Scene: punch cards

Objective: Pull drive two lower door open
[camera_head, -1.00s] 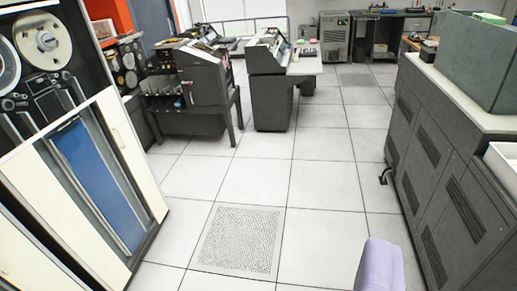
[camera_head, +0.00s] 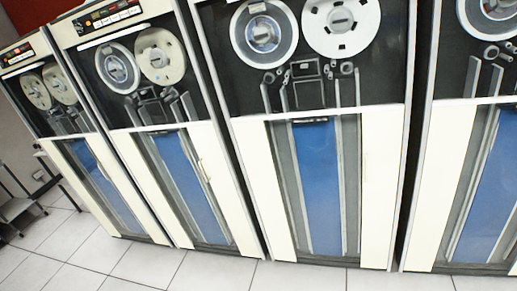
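Several tape drives stand side by side in a row. Each has two reels above a white lower door with a tall blue strip. From the left, the lower doors are the first (camera_head: 78,165), the second (camera_head: 148,168), the third (camera_head: 258,170) and a fourth (camera_head: 437,200) cut by the right edge. All appear shut. Small handles seem to show on the right side of the second and third doors. I cannot read which drive is number two. My gripper is not in view.
White floor tiles (camera_head: 120,265) lie clear in front of the drives. A dark step-like stand (camera_head: 18,207) is at the far left by the wall. Narrow gaps separate the cabinets.

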